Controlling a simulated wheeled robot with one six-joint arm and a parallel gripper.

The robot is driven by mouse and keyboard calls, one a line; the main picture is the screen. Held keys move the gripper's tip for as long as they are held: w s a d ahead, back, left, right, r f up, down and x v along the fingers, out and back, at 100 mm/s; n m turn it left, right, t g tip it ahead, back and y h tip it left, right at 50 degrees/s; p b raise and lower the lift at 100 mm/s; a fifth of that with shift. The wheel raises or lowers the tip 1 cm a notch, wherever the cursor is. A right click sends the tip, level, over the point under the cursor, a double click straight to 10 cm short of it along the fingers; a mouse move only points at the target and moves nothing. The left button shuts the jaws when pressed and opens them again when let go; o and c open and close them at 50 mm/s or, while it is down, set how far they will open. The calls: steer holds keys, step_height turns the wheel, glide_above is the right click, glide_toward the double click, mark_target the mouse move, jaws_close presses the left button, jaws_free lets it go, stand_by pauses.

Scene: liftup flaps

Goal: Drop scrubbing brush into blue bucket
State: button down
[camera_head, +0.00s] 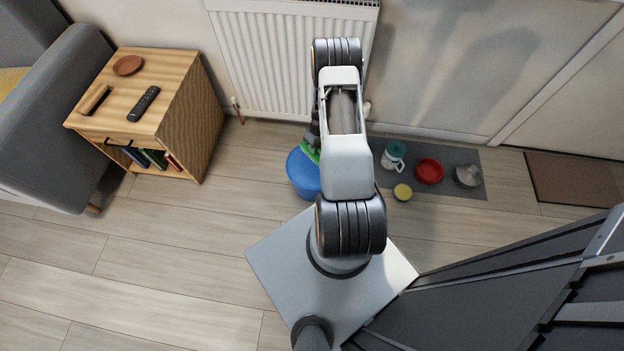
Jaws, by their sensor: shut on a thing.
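The blue bucket (302,177) stands on the floor in front of the radiator, partly hidden behind my arm. The scrubbing brush (310,151) shows as a small green piece at the bucket's upper right rim, over the bucket in the picture. My gripper (313,140) is mostly hidden by my arm; it is shut on the brush. I cannot tell how high the brush is above the bucket or whether it touches the rim.
A wooden side table (185,100) with a remote (143,104) stands left beside a grey sofa (55,130). A white radiator (265,60) is behind the bucket. A dark mat (450,186) at right holds a red bowl (429,171), a metal bowl (467,176) and a jug (394,156).

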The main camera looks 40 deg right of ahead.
mark_target(316, 155)
steer(key=shift+d+f+b, duration=0.15)
steer(key=shift+f+b, duration=1.6)
steer(key=shift+f, duration=1.4)
steer(key=c, duration=1)
jaws_free()
steer(key=d+r+p, duration=0.1)
steer(key=r, duration=0.3)
steer(key=r+p, duration=0.2)
steer(key=r, duration=0.3)
steer(key=d+r+p, duration=0.1)
steer(key=r, duration=0.3)
steer(key=shift+w+d+r, duration=0.1)
steer(key=shift+d+r, duration=0.2)
